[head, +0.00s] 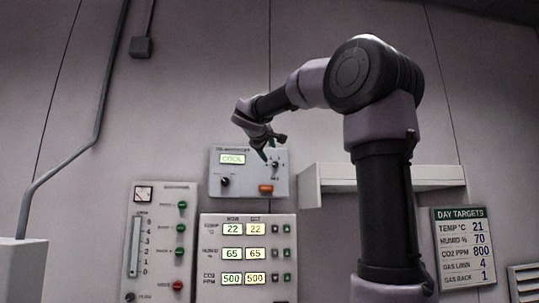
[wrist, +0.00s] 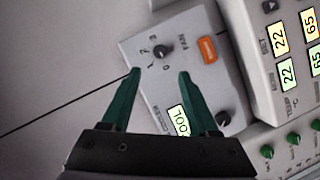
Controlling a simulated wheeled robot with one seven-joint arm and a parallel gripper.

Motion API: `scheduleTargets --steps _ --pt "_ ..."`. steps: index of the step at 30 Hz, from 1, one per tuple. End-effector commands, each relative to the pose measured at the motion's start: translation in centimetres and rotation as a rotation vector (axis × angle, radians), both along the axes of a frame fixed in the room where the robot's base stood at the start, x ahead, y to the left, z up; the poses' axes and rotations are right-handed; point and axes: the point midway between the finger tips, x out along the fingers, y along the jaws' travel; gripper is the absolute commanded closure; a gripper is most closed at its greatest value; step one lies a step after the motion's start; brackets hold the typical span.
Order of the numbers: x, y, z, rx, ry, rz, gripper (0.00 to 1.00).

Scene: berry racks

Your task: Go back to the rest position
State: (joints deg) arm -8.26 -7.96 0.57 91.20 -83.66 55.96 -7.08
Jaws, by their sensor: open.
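My gripper (head: 268,150) is raised in front of the upper controller box (head: 245,160) in the head view, with my arm bent over from the right. In the wrist view my gripper (wrist: 160,74) has two green fingers spread apart with nothing between them. The fan knob (wrist: 163,51) lies just beyond the fingertips, and I cannot tell how large the gap is. The box's display (head: 232,159) reads COOL. The fan knob also shows in the head view (head: 275,164), close to the fingers.
An orange switch (head: 265,188) and a second dark knob (head: 225,181) are on the box. Below are a readout panel (head: 247,217) and a panel with a gauge (head: 161,240). A white shelf (head: 440,180) is at right, beside a DAY TARGETS board (head: 461,213).

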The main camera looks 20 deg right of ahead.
Motion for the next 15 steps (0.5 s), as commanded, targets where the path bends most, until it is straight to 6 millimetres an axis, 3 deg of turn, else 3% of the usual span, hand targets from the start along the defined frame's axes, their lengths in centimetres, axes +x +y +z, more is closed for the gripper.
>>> scheduleTargets --steps 15 --pt "-0.26 -0.04 -0.35 0.013 0.003 0.0 0.39"
